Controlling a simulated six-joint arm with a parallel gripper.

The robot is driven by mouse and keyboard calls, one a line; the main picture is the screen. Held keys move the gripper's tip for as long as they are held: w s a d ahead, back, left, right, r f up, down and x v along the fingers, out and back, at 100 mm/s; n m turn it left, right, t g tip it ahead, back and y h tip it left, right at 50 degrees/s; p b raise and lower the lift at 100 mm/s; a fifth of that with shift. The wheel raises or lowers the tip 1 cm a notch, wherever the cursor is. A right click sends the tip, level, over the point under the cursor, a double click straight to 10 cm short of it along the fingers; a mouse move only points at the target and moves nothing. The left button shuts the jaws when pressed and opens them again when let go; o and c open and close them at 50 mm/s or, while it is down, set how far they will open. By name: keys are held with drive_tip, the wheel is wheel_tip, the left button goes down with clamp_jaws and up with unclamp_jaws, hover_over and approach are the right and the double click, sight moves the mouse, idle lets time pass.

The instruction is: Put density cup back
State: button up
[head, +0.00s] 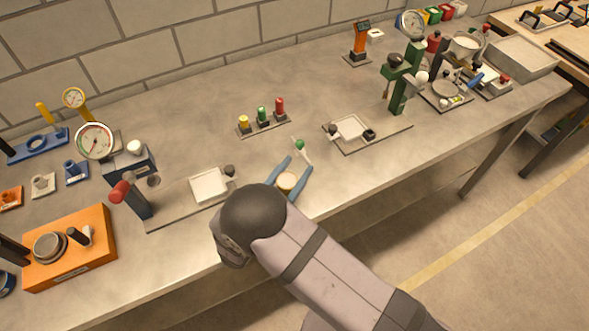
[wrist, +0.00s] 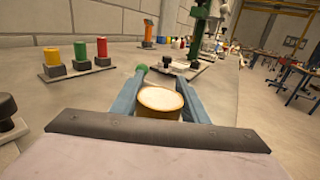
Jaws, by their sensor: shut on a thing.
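My gripper (head: 292,175) reaches over the front part of the bench, its two blue fingers on either side of a small round cup. The cup (head: 287,181) has a pale, light top. In the wrist view the cup (wrist: 160,101) shows a cream top and a yellow-brown side, and my gripper (wrist: 160,88) is shut on it. The cup looks upright. Its underside is hidden, so I cannot tell whether it touches the bench. I cannot tell which empty spot belongs to the cup.
A green-tipped tool (head: 301,148) lies just beyond my fingertips. A stand with yellow, green and red pieces (head: 264,124) is behind. Plates with white trays stand left (head: 209,187) and right (head: 349,127). An orange box (head: 70,250) is far left.

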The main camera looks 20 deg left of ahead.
drive_tip(key=shift+s+d+f+b, duration=0.15)
drive_tip(key=shift+d+f+b, duration=0.1)
drive_tip(key=shift+f+b, duration=0.4)
drive_tip(key=o, duration=1.2)
drive_tip(key=shift+f, duration=0.15)
drive_tip(key=shift+r+p, duration=0.5)
drive_tip(key=shift+p, duration=0.1)
drive_tip(key=shift+s+a+f, duration=0.1)
drive_tip(key=shift+s+a, duration=0.15)
drive_tip(key=b+v, duration=0.1)
drive_tip(key=v, duration=0.2)
drive_tip(key=b+v, duration=0.1)
drive_tip(key=v, duration=0.2)
drive_tip(key=b+v, duration=0.1)
drive_tip(key=v, duration=0.3)
drive_tip(key=shift+w+a+r, duration=0.1)
drive_tip(key=shift+r, duration=0.15)
drive_tip(key=shift+s+a+r+b, duration=0.15)
drive_tip(key=shift+s+b, duration=0.15)
drive_tip(key=shift+s, duration=0.4)
